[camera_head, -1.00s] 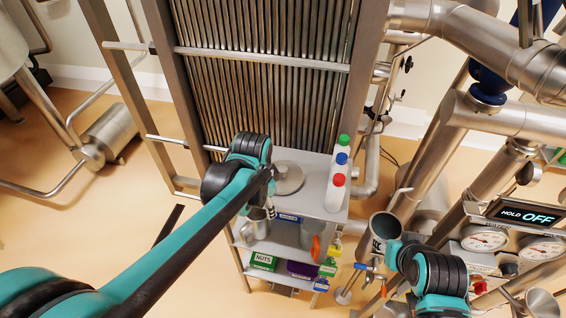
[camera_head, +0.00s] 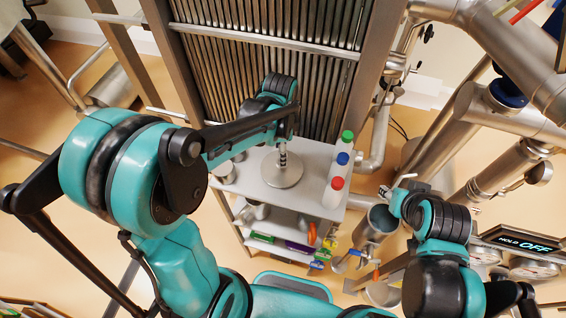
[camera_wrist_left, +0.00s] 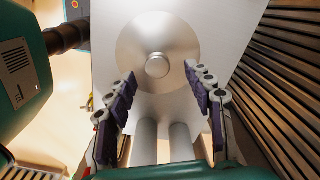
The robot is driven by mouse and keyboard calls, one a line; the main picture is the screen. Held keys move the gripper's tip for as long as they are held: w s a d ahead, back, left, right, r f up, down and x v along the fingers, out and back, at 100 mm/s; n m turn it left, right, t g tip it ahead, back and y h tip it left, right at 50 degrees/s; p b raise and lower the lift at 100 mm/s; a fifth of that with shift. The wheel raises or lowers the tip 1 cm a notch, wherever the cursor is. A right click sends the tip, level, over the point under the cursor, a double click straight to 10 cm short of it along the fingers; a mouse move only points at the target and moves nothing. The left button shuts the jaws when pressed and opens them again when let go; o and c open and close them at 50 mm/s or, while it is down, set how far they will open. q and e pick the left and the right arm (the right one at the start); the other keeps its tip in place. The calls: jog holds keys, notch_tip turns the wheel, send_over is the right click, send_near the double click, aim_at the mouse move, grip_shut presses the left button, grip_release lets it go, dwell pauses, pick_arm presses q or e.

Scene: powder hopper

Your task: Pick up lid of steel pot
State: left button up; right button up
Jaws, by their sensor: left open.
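The lid (camera_head: 284,172) is a round steel disc with a centre knob, lying on the grey top of a shelf unit. In the left wrist view the lid (camera_wrist_left: 172,32) is at the upper middle, its knob (camera_wrist_left: 157,65) facing me. My left gripper (camera_head: 283,150) is open and empty above the lid, and in the wrist view its fingers (camera_wrist_left: 160,72) spread either side of the knob, apart from it. I cannot tell whether a pot is under the lid. My right gripper (camera_head: 388,194) is near a steel cylinder at right; its jaws are too small to read.
Bottles with green, blue and red caps (camera_head: 341,164) stand right of the lid. A steel container (camera_head: 225,172) stands at left on the shelf top. A ribbed metal panel (camera_head: 270,60) rises behind. The steel cylinder (camera_head: 379,221) and pipes are at right.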

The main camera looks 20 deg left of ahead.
pick_arm(q)
jog(key=f, duration=0.6)
jog(key=shift+s+d, duration=0.1)
jog(key=shift+d, duration=0.1)
jog(key=shift+s, duration=0.1)
grip_shut()
